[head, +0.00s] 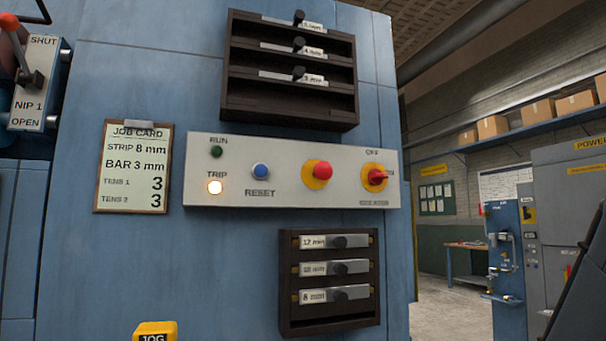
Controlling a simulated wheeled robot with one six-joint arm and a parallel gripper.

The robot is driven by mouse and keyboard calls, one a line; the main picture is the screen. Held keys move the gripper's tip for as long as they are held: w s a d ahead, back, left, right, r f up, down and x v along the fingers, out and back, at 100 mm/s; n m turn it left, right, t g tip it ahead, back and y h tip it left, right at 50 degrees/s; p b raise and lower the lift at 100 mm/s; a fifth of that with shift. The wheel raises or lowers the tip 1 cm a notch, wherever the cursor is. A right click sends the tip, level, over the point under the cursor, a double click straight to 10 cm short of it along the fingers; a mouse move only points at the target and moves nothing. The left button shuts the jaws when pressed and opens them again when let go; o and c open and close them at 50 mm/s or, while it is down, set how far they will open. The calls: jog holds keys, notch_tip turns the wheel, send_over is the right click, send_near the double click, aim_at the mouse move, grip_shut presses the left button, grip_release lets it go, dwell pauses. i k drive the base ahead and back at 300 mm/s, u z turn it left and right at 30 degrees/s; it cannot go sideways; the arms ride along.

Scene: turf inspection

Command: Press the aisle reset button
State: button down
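A pale control panel (292,172) is fixed to the front of a blue machine (110,270). A round blue button (261,171) labelled RESET sits left of the panel's middle. Left of it, the TRIP lamp (215,187) glows, and the RUN lamp (216,152) above it is dark green. A red mushroom button (323,170) on a yellow disc is right of the blue button. A red rotary switch (377,177) on yellow is at the panel's right end. No label naming an aisle is readable on this panel. My gripper is not in view.
A dark rack (290,103) with labelled bars is above the panel and a smaller rack (287,323) below. A job card (133,165) hangs left, near a lever plate (30,105). A yellow JOG box (155,329) is low. Open floor (450,316) and another blue unit (507,316) lie right.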

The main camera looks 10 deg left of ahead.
aim_at(260, 170)
jog(key=k, duration=0.5)
jog(key=u, duration=0.9)
jog(key=i, duration=0.5)
jog(key=u, duration=0.05)
